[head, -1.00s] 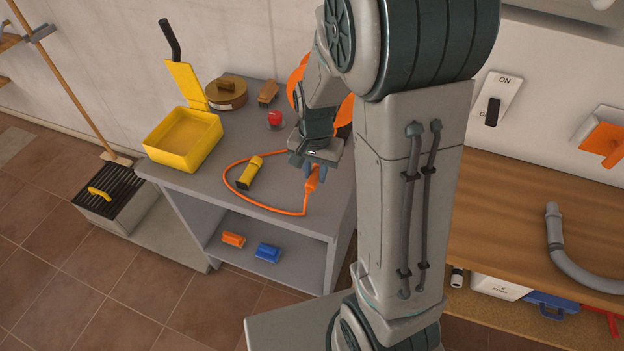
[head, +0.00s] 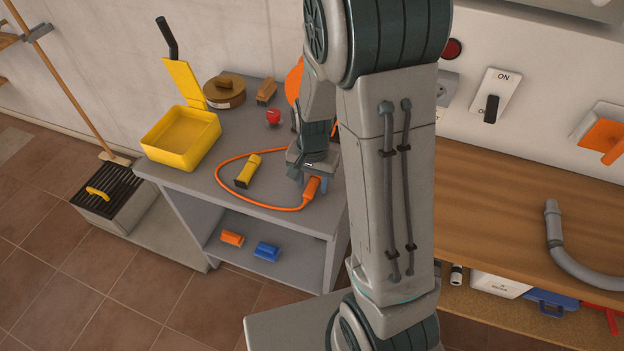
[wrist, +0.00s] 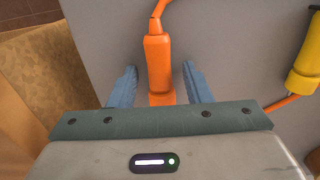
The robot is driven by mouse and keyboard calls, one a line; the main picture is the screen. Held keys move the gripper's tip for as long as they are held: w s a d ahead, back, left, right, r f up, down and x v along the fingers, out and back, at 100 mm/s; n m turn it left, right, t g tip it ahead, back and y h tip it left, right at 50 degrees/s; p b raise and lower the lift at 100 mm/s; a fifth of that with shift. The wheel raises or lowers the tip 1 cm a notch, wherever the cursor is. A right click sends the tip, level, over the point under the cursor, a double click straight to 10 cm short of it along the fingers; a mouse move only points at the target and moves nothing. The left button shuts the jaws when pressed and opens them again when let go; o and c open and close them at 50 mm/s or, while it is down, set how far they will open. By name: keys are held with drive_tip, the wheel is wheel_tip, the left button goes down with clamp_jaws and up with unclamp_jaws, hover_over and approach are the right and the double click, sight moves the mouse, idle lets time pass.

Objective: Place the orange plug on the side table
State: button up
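The orange plug (head: 311,188) is at the front right of the grey side table (head: 212,180), with its orange cable looping left across the top. It appears to lie on the tabletop. In the wrist view the plug (wrist: 158,62) lies between the two blue fingers of my gripper (wrist: 158,85), with a gap on each side. The fingers are open around it and do not appear to touch it. In the head view my gripper (head: 307,178) is low over the table at the plug; my wrist partly hides the fingers.
A yellow flashlight (head: 248,171) lies inside the cable loop. A yellow box (head: 182,138), a brown lidded pot (head: 224,91) and a red knob-like object (head: 273,117) stand farther back. A wooden workbench (head: 500,205) is on the right.

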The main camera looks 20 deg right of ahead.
sight(313, 183)
drive_tip(key=shift+w+r, duration=0.1)
drive_tip(key=shift+r, duration=0.5)
wheel_tip(313, 183, up, 11)
drive_tip(key=p, duration=0.1)
drive_tip(key=s+r+n+t, duration=0.1)
drive_tip(key=s+r+n, duration=0.2)
drive_tip(key=s, duration=0.3)
drive_tip(key=s+r+n+t, duration=0.1)
drive_tip(key=s+r+n, duration=0.2)
drive_tip(key=s, duration=0.4)
drive_tip(key=shift+s+r+n+t, duration=0.25)
drive_tip(key=shift+n+t, duration=0.15)
drive_tip(key=shift+n, duration=0.1)
drive_tip(key=shift+d, duration=0.1)
drive_tip(key=shift+c, duration=1)
drive_tip(key=shift+d, duration=0.1)
